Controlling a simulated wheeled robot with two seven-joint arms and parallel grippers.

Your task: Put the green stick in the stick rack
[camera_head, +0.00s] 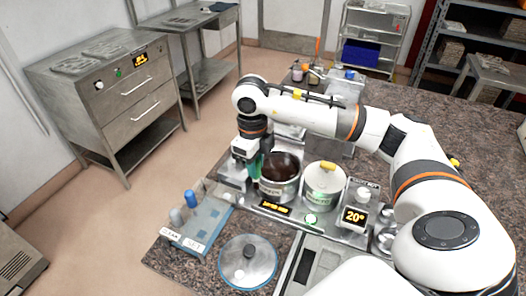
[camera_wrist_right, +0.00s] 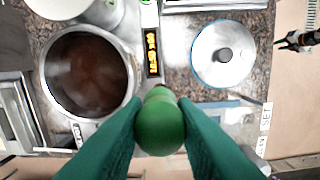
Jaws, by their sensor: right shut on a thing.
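The green stick (camera_wrist_right: 158,120) shows in the right wrist view as a rounded green end between two dark green fingers. My right gripper (camera_head: 252,168) is shut on it, just left of the open pot in the head view. Most of the stick is hidden by the fingers. The stick rack looks to be the low blue tray (camera_head: 207,220) with white labels, one reading SET, at the front left of the counter.
The pot of dark brown liquid (camera_head: 279,182) stands close beside the gripper. A round lid (camera_head: 247,262) lies at the counter's front. Open floor lies left of the counter.

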